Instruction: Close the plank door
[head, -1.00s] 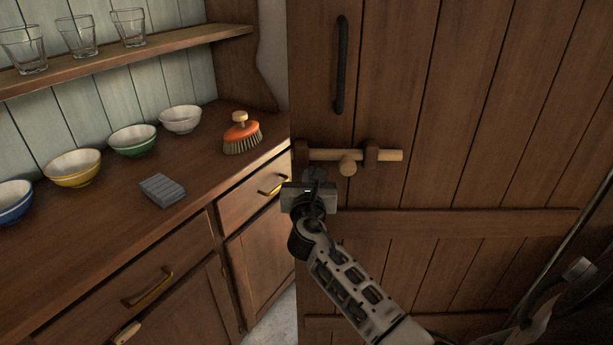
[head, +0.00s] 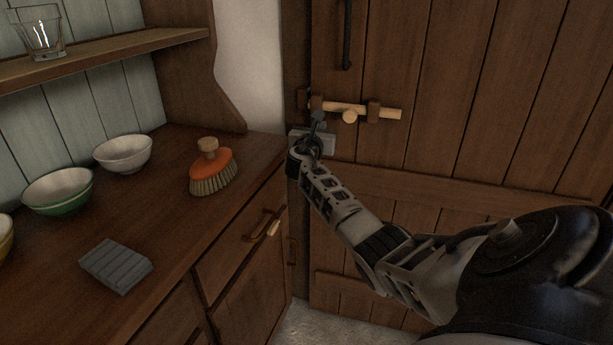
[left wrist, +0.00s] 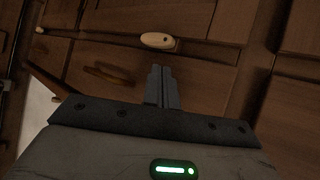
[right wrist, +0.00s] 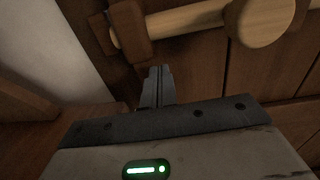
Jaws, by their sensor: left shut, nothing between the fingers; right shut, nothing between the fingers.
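The brown plank door (head: 450,90) fills the right of the head view, with its left edge beside a dark upright post (head: 295,70); I cannot tell if a small gap remains. It carries a black pull handle (head: 347,35) and a pale wooden sliding bolt (head: 385,112) with a round knob. In the right wrist view the bolt (right wrist: 190,18) runs above my fingers. My right gripper (head: 319,122) is shut and empty, just below the bolt's left end by the door edge; contact is unclear. My left gripper (left wrist: 162,72) is shut and empty, facing wooden fronts.
A sideboard (head: 110,215) on the left holds bowls (head: 125,155), an orange brush (head: 212,168) and a grey ridged block (head: 116,266). Its drawer handle (head: 262,224) is close to my right arm. A pale knob (left wrist: 157,40) is ahead of my left fingers.

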